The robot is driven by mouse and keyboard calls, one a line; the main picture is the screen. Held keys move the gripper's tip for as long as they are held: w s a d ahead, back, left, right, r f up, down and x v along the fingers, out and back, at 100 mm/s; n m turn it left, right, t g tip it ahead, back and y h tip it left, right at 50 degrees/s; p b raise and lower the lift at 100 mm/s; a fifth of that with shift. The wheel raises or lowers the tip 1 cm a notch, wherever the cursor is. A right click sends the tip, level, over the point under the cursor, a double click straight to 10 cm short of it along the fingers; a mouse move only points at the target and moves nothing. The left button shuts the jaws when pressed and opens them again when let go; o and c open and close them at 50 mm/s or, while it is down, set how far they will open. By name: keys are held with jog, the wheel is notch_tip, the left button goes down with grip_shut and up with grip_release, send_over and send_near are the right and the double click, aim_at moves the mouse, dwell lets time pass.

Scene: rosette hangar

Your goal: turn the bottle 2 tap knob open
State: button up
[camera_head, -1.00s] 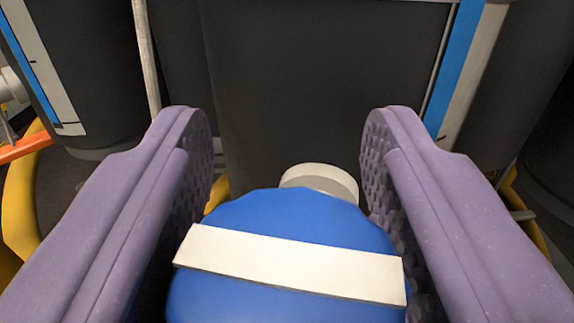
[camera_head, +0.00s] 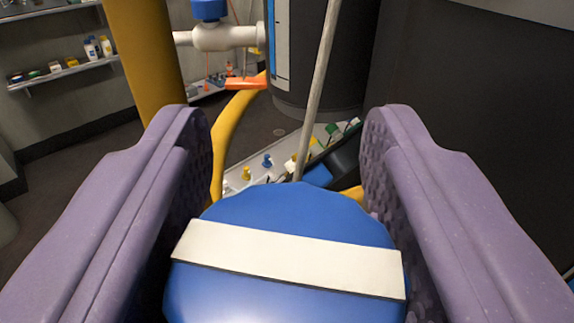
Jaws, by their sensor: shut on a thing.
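The tap knob (camera_head: 290,207) is a blue, scallop-edged round knob with a white bar (camera_head: 290,258) across its top. It fills the bottom middle of the view. My gripper (camera_head: 287,145) is shut on it, with one purple, stud-faced finger on its left side and one on its right. The white bar runs from finger to finger, tilted slightly down to the right. The tap body under the knob is hidden. No number shows, so I cannot tell which bottle this knob belongs to.
A dark cylinder (camera_head: 465,110) stands close on the right, another (camera_head: 320,60) behind the pale pole (camera_head: 318,90). A yellow post (camera_head: 148,55) and a white pipe with a blue knob (camera_head: 210,10) are upper left. A tray of small coloured pieces (camera_head: 232,182) lies beyond. Left floor is open.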

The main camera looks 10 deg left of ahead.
jog(key=n+g+y+p, duration=0.1)
jog(key=y, duration=0.1)
jog(key=n+g+y+p, duration=0.1)
jog(key=n+y+p, duration=0.2)
jog(key=y+p, duration=0.1)
jog(key=shift+s+a+r+n+g+y, duration=0.1)
jog(key=shift+a+r+n+g+y, duration=0.05)
jog(key=shift+a+n+g+y, duration=0.2)
jog(key=n+g+y, duration=0.2)
jog(key=shift+s+a+y, duration=0.1)
jog(key=shift+y, duration=0.25)
jog(key=shift+s+a+n+g+y, duration=0.1)
jog(key=shift+n+g+y, duration=0.75)
jog(key=shift+g, duration=0.2)
jog(key=o, duration=1)
jog(key=shift+c, duration=0.2)
